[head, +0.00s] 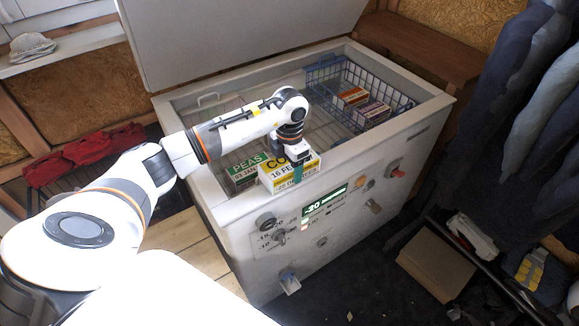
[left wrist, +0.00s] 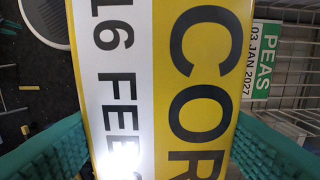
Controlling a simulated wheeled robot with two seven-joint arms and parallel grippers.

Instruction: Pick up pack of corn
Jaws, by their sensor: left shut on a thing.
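The pack of corn (head: 284,177) is a yellow and white box. It is held at the front rim of the open chest freezer (head: 433,105), above or just over the edge. My left gripper (head: 297,166) is shut on it from above. In the left wrist view the corn pack (left wrist: 158,75) fills the middle, between the two teal fingers. The pack of peas (head: 243,166), green and white, is just left of the corn inside the freezer; it also shows in the left wrist view (left wrist: 263,62). My right gripper is not in view.
A blue wire basket (head: 326,72) at the freezer's right holds several boxes (head: 371,114). The raised lid (head: 235,40) stands behind. The front panel has knobs and a display (head: 325,201). Dark clothes (head: 497,110) hang at right, above a cardboard box (head: 437,268) on the floor.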

